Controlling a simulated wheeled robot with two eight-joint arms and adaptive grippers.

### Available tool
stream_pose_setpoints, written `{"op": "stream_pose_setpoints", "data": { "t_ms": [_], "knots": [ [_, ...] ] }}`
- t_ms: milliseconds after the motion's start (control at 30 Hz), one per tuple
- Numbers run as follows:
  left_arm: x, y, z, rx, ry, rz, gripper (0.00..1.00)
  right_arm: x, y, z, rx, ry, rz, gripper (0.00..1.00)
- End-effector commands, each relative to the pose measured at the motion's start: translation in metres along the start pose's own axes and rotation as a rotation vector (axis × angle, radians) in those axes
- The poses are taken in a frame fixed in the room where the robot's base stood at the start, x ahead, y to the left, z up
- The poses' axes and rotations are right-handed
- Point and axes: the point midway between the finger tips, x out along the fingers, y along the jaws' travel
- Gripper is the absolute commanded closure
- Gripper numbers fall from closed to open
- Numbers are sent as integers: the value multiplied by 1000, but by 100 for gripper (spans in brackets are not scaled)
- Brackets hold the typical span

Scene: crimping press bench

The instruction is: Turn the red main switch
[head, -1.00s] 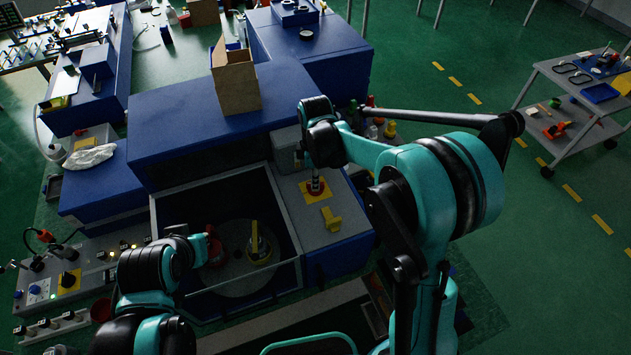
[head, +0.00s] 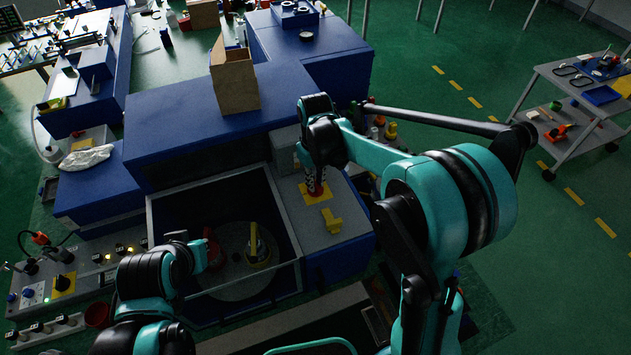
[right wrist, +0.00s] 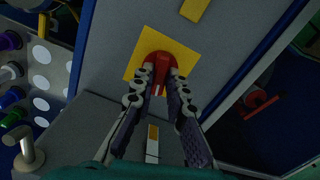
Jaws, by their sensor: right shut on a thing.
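The red main switch (right wrist: 158,62) is a red knob on a square yellow plate (right wrist: 137,68), on a grey panel. In the head view the plate (head: 307,197) lies right of the open machine bay, and the knob is mostly hidden by my gripper. My right gripper (right wrist: 160,75) points down at the panel and is shut on the red knob, with one finger on each side of it. It also shows in the head view (head: 316,188). My left arm's end is over the left of the bay; its fingers cannot be made out.
A yellow part (head: 332,221) sits on the panel close to the switch. A cardboard box (head: 234,82) stands on the blue housing (head: 190,125). Several coloured bottles stand behind the panel. A grey cart (head: 570,100) is far right; green floor lies between.

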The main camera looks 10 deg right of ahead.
Motion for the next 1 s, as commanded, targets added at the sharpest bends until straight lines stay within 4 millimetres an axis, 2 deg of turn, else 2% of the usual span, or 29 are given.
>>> {"op": "stream_pose_setpoints", "data": {
  "t_ms": [400,1000],
  "knots": [
    [3,0,2,0,0,0,100,-1,1,-1,224,2,1,100],
    [3,0,2,0,0,0,100,-1,1,-1,269,3,1,100]
  ]
}}
